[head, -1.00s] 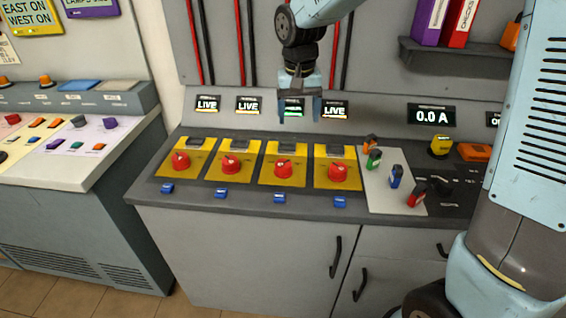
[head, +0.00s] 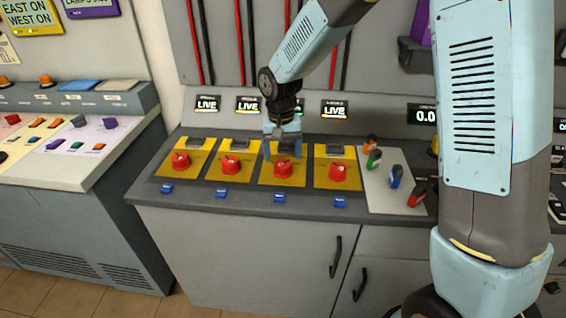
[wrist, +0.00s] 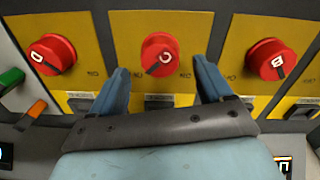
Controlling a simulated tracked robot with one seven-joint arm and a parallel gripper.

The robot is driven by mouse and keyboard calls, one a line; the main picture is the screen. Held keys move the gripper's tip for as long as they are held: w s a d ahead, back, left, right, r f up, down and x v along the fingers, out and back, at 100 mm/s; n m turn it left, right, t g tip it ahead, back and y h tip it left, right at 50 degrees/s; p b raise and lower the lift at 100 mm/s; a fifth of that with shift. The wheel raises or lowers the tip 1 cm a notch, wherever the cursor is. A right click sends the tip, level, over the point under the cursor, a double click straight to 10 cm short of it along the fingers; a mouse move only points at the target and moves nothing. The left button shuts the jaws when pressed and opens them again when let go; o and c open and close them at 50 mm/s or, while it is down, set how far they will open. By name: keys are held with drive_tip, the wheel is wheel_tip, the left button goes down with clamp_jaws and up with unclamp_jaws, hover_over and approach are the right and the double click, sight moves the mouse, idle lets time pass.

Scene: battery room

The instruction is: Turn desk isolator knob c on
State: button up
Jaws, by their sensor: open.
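Several red isolator knobs on yellow plates line the desk top. Knob c (wrist: 160,55) is the middle one in the wrist view, marked with a "C". It is the third red knob from the left in the head view (head: 283,169). My gripper (wrist: 160,82) is open, its two blue fingers pointing towards knob c, one on each side of its line. In the head view my gripper (head: 283,155) hangs over the back part of that knob's yellow plate.
Knob d (wrist: 52,54) and knob b (wrist: 271,60) flank knob c closely. Blue tags (head: 280,199) lie along the desk's front edge. Displays reading LIVE (head: 207,104) stand behind. A pale panel with coloured switches (head: 375,158) is at the right.

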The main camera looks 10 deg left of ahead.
sight(283, 163)
drive_tip(key=shift+f, duration=2.05)
drive_tip(key=c, duration=1)
drive_tip(key=shift+c, duration=0.2)
